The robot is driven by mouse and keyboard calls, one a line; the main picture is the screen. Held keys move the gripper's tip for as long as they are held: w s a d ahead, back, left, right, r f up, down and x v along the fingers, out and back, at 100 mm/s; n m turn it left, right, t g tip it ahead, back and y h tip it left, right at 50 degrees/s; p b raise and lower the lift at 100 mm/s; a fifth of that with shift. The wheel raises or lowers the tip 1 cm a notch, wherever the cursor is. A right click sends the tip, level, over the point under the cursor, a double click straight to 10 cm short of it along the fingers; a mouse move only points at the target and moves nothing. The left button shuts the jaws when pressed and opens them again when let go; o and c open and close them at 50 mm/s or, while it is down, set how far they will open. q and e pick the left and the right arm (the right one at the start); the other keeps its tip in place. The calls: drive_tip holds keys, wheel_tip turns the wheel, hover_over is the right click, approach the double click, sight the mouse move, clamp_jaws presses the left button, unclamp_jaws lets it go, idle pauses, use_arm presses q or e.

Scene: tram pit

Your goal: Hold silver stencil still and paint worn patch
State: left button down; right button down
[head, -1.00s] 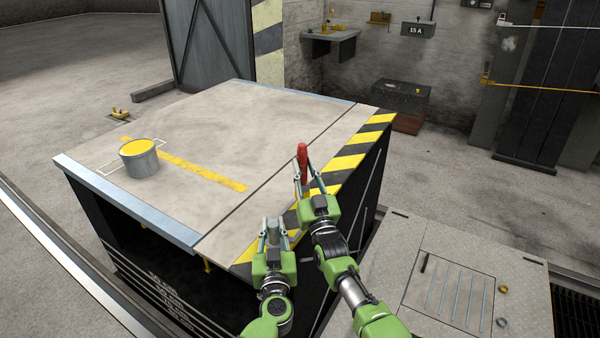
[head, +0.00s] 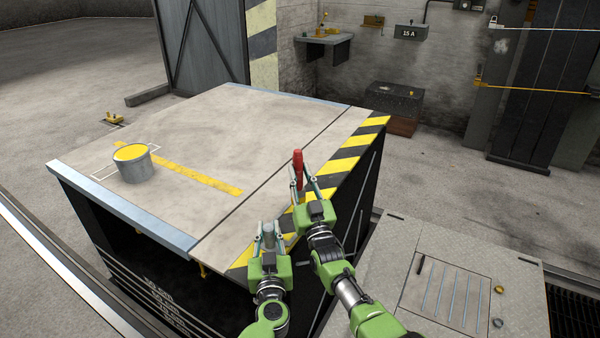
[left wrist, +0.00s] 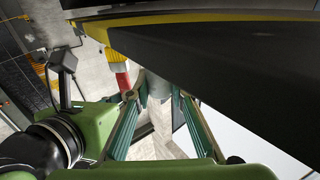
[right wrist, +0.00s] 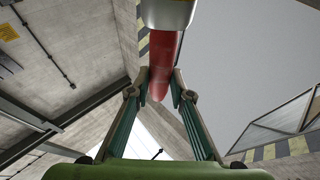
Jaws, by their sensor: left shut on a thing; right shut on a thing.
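My left gripper (head: 268,229) is shut on an upright grey handle, apparently the silver stencil (head: 269,236), at the striped edge of the platform. The grey piece also shows between its fingers in the left wrist view (left wrist: 160,88). The stencil's flat part is not clear to see. My right gripper (head: 301,186), just behind and to the right, is shut on a red-handled brush (head: 298,163) held upright over the stripes. Its red handle and silver ferrule show in the right wrist view (right wrist: 163,60). The worn patch cannot be made out; the grippers cover part of the stripes.
A grey pot of yellow paint (head: 136,168) stands on the platform (head: 215,125) at the left, beside a yellow line (head: 200,176). The middle of the platform is clear. A black-and-yellow striped band (head: 343,165) runs along its right edge. A floor hatch (head: 455,285) lies at lower right.

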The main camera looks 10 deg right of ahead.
drive_tip(key=shift+f, duration=0.5)
drive_tip(key=shift+a, duration=0.1)
idle(0.4)
drive_tip(key=shift+s+a+f, duration=0.1)
drive_tip(key=shift+s, duration=0.1)
drive_tip(key=shift+s+a+f, duration=0.2)
drive_tip(key=shift+s+a, duration=0.65)
drive_tip(key=shift+s, duration=0.3)
drive_tip(key=shift+s+a+f, duration=0.15)
drive_tip(key=shift+s+a, duration=0.7)
drive_tip(key=shift+s, duration=0.3)
wheel_tip(320, 180, up, 7)
drive_tip(key=shift+w+d, duration=0.1)
drive_tip(key=shift+d, duration=0.05)
